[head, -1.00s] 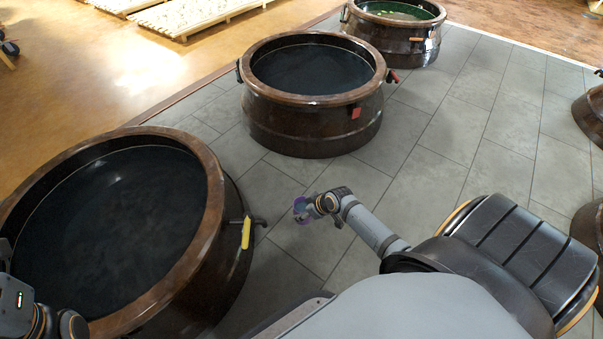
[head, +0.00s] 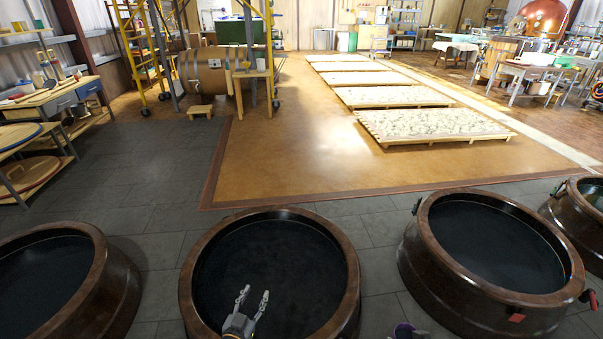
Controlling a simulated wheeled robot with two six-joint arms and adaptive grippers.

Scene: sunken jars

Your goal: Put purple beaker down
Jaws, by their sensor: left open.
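The purple beaker (head: 403,330) shows only in part at the bottom edge of the head view, between two large brown jars. My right gripper (head: 418,335) is at the beaker, mostly cut off by the frame edge, and appears shut on it. My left gripper (head: 255,296) is open and empty, with its two fingers apart. It is seen against the dark inside of the near middle jar (head: 192,280).
Another jar stands at left (head: 118,290), and one at right (head: 420,250) with a red tag. Grey tiles (head: 160,250) lie between them. Beyond are pallets (head: 435,140), a workbench (head: 55,100) and a barrel (head: 205,80).

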